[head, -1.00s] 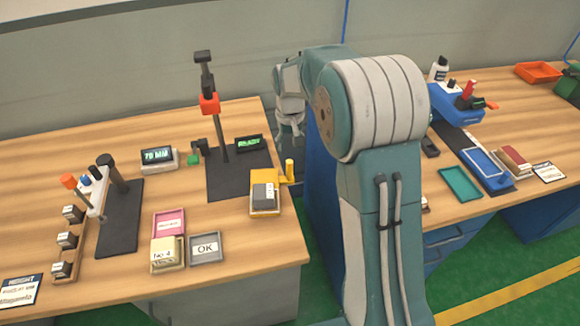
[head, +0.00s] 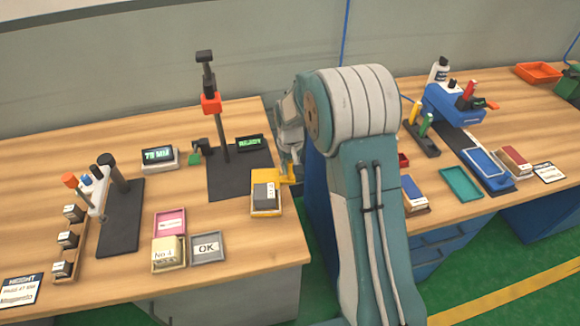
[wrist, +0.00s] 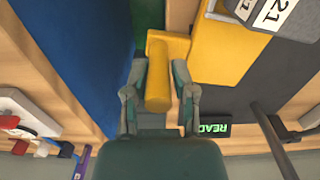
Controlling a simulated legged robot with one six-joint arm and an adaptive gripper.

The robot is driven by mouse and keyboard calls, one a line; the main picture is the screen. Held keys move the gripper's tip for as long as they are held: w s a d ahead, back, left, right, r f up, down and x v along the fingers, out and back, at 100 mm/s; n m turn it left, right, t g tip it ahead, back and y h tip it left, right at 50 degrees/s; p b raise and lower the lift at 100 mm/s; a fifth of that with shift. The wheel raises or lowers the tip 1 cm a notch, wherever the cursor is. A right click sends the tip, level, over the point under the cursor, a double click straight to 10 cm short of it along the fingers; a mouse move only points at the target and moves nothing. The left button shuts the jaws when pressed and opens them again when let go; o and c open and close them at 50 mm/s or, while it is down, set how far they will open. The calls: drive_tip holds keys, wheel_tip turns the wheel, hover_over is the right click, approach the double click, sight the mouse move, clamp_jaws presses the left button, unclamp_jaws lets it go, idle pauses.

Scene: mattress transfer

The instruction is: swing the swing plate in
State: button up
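The yellow swing plate (head: 262,212) is at the right edge of the left table, jutting past the dark base. A grey block with a white label (head: 265,192) sits on it. In the wrist view the plate (wrist: 225,52) has an upright yellow handle (wrist: 158,75) at its corner. My gripper (wrist: 160,78) is open, with one finger on each side of the handle. Slim gaps seem to show; contact is not clear. In the head view my gripper (head: 290,152) is over the handle, and my arm partly hides it.
A dark stand with an orange-collared post (head: 222,130) rises behind the plate, beside a green-lit display (head: 249,143). Pink, cream and grey OK trays (head: 207,248) lie in front. A blue cabinet (wrist: 72,50) stands beside the handle. A second table with trays is at right.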

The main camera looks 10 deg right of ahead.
sight(279, 189)
clamp_jaws()
drive_tip(key=shift+s+a, duration=0.1)
drive_tip(key=shift+s, duration=0.1)
drive_tip(key=shift+s+a+m, duration=0.35)
drive_tip(key=shift+s+m, duration=0.05)
drive_tip(key=shift+m, duration=0.5)
drive_tip(key=shift+s+a+m, duration=0.35)
drive_tip(key=shift+s+m, duration=0.05)
drive_tip(key=shift+m, duration=0.5)
drive_tip(key=shift+s+a+m, duration=0.4)
drive_tip(key=shift+a+m, duration=0.25)
drive_tip(key=shift+m, duration=0.4)
drive_tip(key=shift+s+a+m, duration=0.35)
drive_tip(key=shift+a+m, duration=0.3)
drive_tip(key=shift+m, duration=0.4)
drive_tip(key=shift+s+a+m, duration=0.2)
drive_tip(key=shift+a+m, duration=1.3)
drive_tip(key=shift+m, duration=0.6)
drive_tip(key=shift+w+a+m, duration=0.15)
drive_tip(key=shift+a+m, duration=0.5)
drive_tip(key=shift+m, duration=0.3)
drive_tip(key=shift+w+a+m, duration=0.15)
drive_tip(key=shift+a+m, duration=0.45)
drive_tip(key=shift+m, duration=0.35)
